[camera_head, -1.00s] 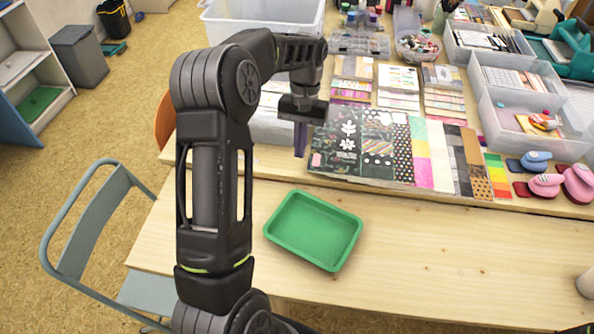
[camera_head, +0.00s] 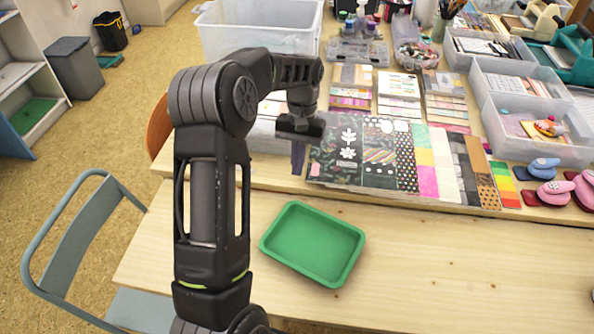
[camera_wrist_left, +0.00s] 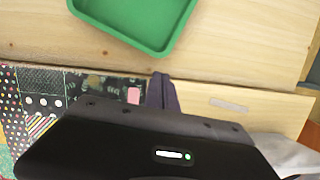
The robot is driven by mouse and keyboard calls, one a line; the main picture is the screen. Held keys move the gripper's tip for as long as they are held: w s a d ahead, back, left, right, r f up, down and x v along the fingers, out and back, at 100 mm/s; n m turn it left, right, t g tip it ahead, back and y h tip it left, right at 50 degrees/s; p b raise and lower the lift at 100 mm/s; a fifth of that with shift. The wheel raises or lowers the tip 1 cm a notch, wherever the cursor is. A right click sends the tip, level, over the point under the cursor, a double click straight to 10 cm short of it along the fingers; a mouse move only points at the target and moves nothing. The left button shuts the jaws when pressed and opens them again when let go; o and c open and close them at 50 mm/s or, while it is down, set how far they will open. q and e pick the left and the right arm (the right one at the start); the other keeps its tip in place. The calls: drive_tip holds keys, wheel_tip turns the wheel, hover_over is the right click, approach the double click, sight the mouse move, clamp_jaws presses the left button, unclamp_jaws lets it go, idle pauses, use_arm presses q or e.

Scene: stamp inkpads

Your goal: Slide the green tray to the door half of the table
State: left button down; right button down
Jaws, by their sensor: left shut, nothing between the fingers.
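The green tray (camera_head: 312,244) lies flat and empty on the bare front part of the wooden table (camera_head: 430,262). It also shows at the top of the left wrist view (camera_wrist_left: 140,22). My left gripper (camera_head: 298,160) is behind the tray in the head view, beside the left edge of the patterned paper sheets. Its fingers are together and hold nothing, and they are apart from the tray. In the left wrist view the shut fingers (camera_wrist_left: 162,92) point toward the tray. My right gripper is not in view.
Patterned paper sheets (camera_head: 362,150) lie behind the tray. Clear bins (camera_head: 530,125) and pink and blue punches (camera_head: 556,190) stand to the right. A grey chair (camera_head: 75,245) stands at the table's left end. The tabletop right of the tray is clear.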

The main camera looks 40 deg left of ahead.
use_arm(q)
drive_tip(key=x, duration=0.8)
drive_tip(key=shift+f+p, duration=0.35)
drive_tip(key=shift+p, duration=0.05)
drive_tip(key=shift+s+d, duration=0.1)
